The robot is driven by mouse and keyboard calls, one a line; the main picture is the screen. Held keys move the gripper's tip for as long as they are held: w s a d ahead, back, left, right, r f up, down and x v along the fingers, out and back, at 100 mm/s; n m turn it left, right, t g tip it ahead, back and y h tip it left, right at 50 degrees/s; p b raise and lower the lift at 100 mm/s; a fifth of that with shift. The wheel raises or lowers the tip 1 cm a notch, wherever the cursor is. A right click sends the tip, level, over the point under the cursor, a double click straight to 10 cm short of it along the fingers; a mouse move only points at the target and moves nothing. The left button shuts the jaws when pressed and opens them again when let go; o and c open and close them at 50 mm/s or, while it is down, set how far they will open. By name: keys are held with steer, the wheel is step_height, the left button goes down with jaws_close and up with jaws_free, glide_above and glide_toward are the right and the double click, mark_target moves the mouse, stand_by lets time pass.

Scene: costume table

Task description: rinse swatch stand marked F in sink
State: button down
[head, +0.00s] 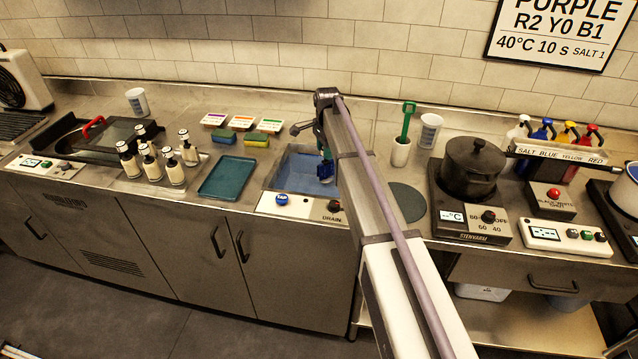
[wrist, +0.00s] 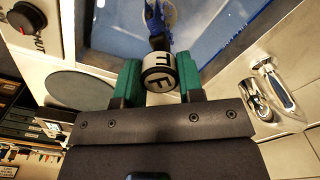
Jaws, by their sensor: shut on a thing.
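The swatch stand marked F (wrist: 160,76) shows in the wrist view as a round black-and-white end with the letter F, with a dark stem and a blue part beyond it. My gripper (wrist: 158,86) has its teal fingers shut on it from both sides. In the head view my gripper (head: 322,150) is over the sink (head: 297,174), with a dark blue part of the stand (head: 326,173) below it. The blue sink basin also shows in the wrist view (wrist: 215,28). I cannot tell whether the stand touches the water.
A blue tap button (head: 281,200) and a drain knob (head: 334,206) sit on the sink's front panel. The faucet (head: 301,127) is behind the basin. A teal tray (head: 228,177) lies left, a grey round mat (head: 407,201) right, and a black pot (head: 472,167) further right.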

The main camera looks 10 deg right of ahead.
steer(key=shift+r+p, duration=2.35)
steer(key=shift+r, duration=0.45)
